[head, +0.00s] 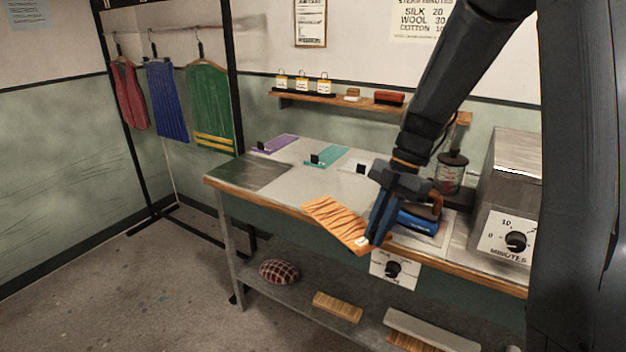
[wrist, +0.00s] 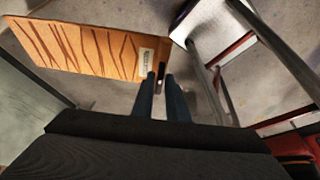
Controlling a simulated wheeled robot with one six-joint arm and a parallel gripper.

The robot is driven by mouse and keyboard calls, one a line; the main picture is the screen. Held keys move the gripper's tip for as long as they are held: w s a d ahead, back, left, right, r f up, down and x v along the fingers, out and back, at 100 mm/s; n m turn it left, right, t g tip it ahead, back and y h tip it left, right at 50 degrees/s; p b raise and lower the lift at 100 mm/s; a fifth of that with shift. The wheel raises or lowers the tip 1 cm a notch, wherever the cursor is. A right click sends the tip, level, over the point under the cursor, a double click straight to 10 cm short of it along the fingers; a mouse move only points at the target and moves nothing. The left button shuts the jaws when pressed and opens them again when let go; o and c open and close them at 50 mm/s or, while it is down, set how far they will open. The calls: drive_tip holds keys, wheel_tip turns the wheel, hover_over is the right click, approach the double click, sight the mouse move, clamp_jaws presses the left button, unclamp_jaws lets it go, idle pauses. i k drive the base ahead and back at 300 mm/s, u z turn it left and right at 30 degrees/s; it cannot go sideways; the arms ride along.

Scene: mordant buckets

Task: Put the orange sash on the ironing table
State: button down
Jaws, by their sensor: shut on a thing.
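The orange sash (head: 335,222), a flat strip with dark wavy lines and a small pale tag at one end, is held by my gripper (head: 372,240). My gripper is shut on the tag end. The sash sticks out to the left, tilted, by the front edge of the ironing table (head: 340,184). In the wrist view the sash (wrist: 85,48) spans the upper left, with its tag beside the fingertips (wrist: 160,82). The ironing table has a pale top with a purple sash (head: 275,144) and a teal sash (head: 328,157) lying toward its back.
A blue iron (head: 418,220) stands on a plate right of my gripper. A metal box with a minutes dial (head: 516,242) is at the right end. A dark green panel (head: 250,175) covers the table's left end. Garments hang on a rack (head: 125,120) at left.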

sight(316, 190)
drive_tip(key=i, duration=1.2)
